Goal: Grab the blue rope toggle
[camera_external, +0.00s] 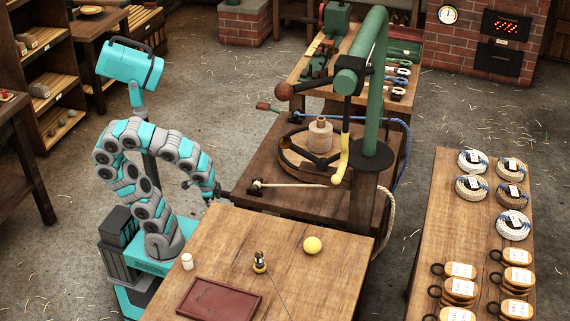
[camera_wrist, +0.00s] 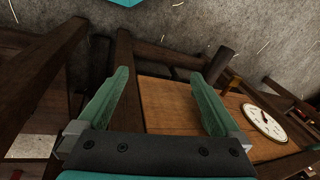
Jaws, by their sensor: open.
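My gripper (camera_external: 222,193) is at the end of the curled teal and grey arm, beside the left end of the dark wooden workbench. In the wrist view my gripper (camera_wrist: 160,74) shows two green fingers, wide apart with nothing between them. In the external view, small coloured items lie in a row on the back bench; a blue one (camera_external: 403,71) is among them, too small to tell if it is the rope toggle. A blue rope (camera_external: 407,140) runs down the right side of the dark workbench. No blue toggle shows in the wrist view.
A green post (camera_external: 375,90) stands on the workbench. A white dial (camera_wrist: 264,122) shows in the wrist view.

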